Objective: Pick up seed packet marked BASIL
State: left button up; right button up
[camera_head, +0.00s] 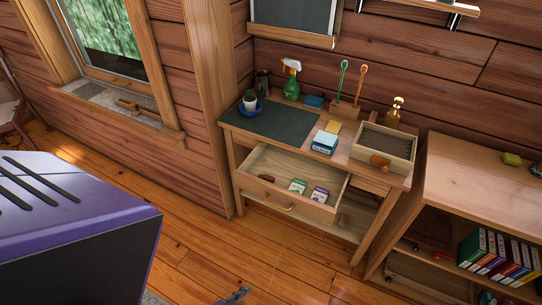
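Two small seed packets lie in the open drawer (262,160) of the wooden desk. One is green and white (298,186); the other, to its right, is purple and white (319,194). Their print is too small to read, so I cannot tell which is marked BASIL. A small dark tip at the bottom edge, seemingly my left gripper (236,297), is far below and in front of the drawer. Another dark tip, perhaps my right gripper (487,297), shows at the lower right. Neither shows enough to tell its opening. Both are well apart from the packets.
The desk top holds a dark green mat (275,125), a spray bottle (291,80), a cup (250,101), a blue-and-white box (325,142) and a wooden tray (405,148). A shelf unit (465,180) with books (495,255) stands right. Floor before the desk is clear.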

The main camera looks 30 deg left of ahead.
aim_at(320, 194)
jog(key=u, duration=0.9)
jog(key=z, duration=0.4)
